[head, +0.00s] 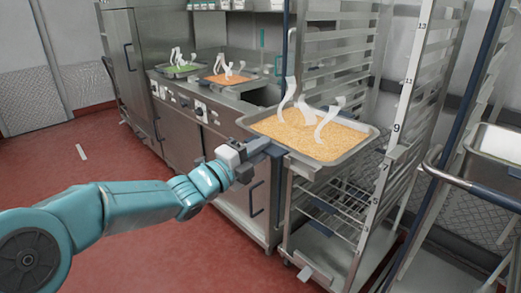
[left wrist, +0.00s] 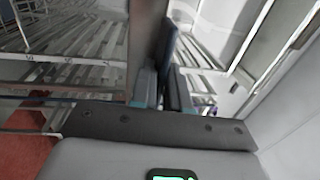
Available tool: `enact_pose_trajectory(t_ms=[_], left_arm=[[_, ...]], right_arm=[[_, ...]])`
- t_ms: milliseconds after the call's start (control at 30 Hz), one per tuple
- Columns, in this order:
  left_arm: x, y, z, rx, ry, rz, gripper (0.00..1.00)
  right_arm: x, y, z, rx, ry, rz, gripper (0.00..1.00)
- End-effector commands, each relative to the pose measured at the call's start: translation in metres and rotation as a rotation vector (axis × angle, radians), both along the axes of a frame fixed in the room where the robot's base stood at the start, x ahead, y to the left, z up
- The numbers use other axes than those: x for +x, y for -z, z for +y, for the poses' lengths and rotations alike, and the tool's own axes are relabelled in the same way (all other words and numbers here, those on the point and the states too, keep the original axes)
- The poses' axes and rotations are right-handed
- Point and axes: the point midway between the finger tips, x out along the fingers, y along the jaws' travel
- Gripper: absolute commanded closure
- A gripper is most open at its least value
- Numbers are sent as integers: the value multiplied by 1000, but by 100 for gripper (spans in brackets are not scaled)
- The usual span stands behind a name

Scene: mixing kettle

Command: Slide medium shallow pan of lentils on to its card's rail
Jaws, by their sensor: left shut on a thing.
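The shallow pan (head: 352,153) of orange-yellow lentils, with pale curls of steam above it, is level at the front of the tall rack (head: 385,165). Its right edge is close to the rack's numbered post, near the mark 9. It hides part of the rack's left post. My left gripper (head: 266,148) is at the pan's near left corner, shut on its rim. In the left wrist view the fingers (left wrist: 163,88) are close together, with a grey face beside them; the grip itself is unclear. I cannot tell whether the pan rests on a rail. My right gripper is not in view.
A steel counter (head: 205,105) behind holds a pan with green contents (head: 182,69) and another with orange contents (head: 229,79). A rail-handled cart (head: 470,186) stands at the right.

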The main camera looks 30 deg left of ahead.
Motion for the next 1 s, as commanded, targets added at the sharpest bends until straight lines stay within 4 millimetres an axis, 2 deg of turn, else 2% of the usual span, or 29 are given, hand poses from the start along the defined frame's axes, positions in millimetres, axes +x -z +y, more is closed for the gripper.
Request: enact_pose_trajectory(t_ms=[33, 1000], left_arm=[[1, -6, 0, -3, 1, -14, 100], [67, -6, -24, -3, 1, -15, 100]], right_arm=[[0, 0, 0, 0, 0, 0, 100], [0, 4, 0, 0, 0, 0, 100]])
